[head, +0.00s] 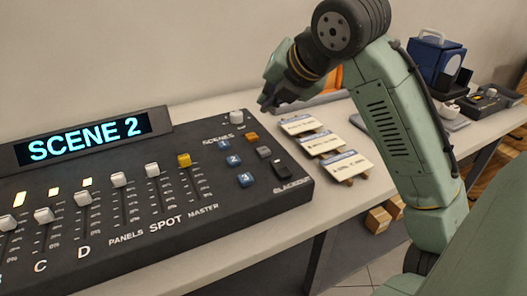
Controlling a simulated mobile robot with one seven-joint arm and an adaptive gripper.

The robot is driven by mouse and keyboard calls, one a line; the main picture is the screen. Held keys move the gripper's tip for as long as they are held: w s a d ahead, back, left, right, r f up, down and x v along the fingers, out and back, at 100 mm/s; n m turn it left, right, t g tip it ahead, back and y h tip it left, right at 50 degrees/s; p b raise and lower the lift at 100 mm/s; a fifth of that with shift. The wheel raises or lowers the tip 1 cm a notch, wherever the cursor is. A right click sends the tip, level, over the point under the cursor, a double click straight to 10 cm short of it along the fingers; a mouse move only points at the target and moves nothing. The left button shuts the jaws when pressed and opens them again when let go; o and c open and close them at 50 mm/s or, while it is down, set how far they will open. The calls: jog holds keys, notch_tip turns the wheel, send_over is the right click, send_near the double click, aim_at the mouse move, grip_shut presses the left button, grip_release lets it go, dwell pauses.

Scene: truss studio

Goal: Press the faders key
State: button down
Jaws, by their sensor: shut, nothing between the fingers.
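The dark lighting console (120,215) lies on the table, its display (82,138) reading "SCENE 2". At its right end, the SCENES group has blue keys 1 (224,145), 2 (233,160) and 3 (246,180). Beside them are an orange key (252,137), a pale grey key (264,152) and a black rocker (278,168) by the BLACKOUT label. I read no "faders" label on any key. My gripper (267,102) is shut and empty, up and right of the orange key in the picture, apart from the keys.
A blue box (434,60) and a small control box (488,98) are farther right.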

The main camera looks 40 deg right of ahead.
aim_at(267, 149)
notch_tip(267, 149, down, 8)
jog(key=b, duration=0.5)
jog(key=shift+b, duration=0.3)
dwell(0.9)
jog(key=shift+f, duration=0.35)
jog(key=shift+f+b, duration=0.4)
jog(key=shift+b, duration=0.15)
dwell(0.4)
jog(key=shift+r, duration=0.1)
jog(key=shift+r+p, duration=0.7)
jog(key=shift+r, duration=0.05)
jog(key=shift+r+p, duration=2)
jog(key=shift+r, duration=0.5)
